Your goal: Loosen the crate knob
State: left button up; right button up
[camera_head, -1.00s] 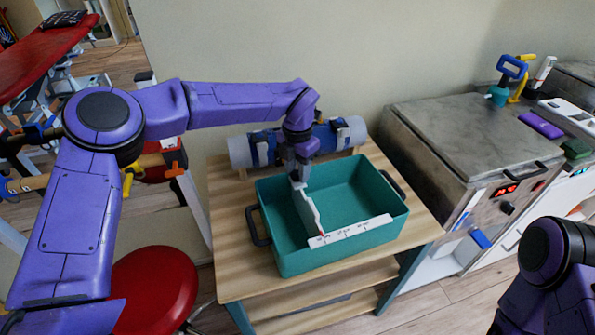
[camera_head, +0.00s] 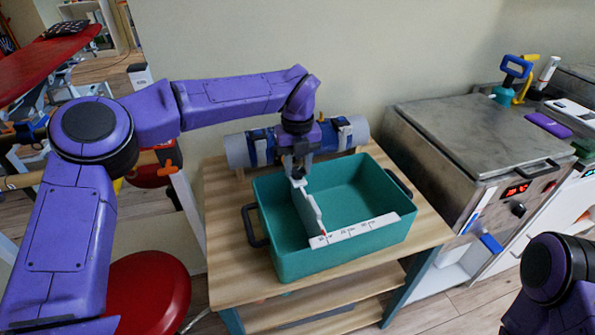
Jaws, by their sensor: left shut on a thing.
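The teal crate (camera_head: 345,260) stands on the wooden table, with black handles at its sides. A small red mark shows where the divider meets the strip. My left gripper (camera_head: 297,173) points down at the divider's far end, by the crate's back rim. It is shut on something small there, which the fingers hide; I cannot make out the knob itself. My right gripper is out of view.
A grey roll with blue straps (camera_head: 237,151) lies behind the crate, close to my left wrist. The wooden table (camera_head: 233,283) has bare room at its left. A steel-topped unit (camera_head: 470,130) stands at the right. A red stool (camera_head: 150,290) is at lower left.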

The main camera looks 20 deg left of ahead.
aim_at(297, 170)
pick_arm(q)
jog(key=n+b, duration=0.3)
jog(key=n, duration=0.1)
jog(key=shift+f, duration=0.15)
jog(key=shift+n+b, duration=0.8)
jog(key=shift+n, duration=0.3)
jog(key=shift+r, duration=0.2)
jog(key=o, duration=1.1)
jog(key=shift+c, duration=0.2)
notch_tip(297, 170, up, 11)
jog(key=p, duration=0.1)
jog(key=shift+f, duration=0.2)
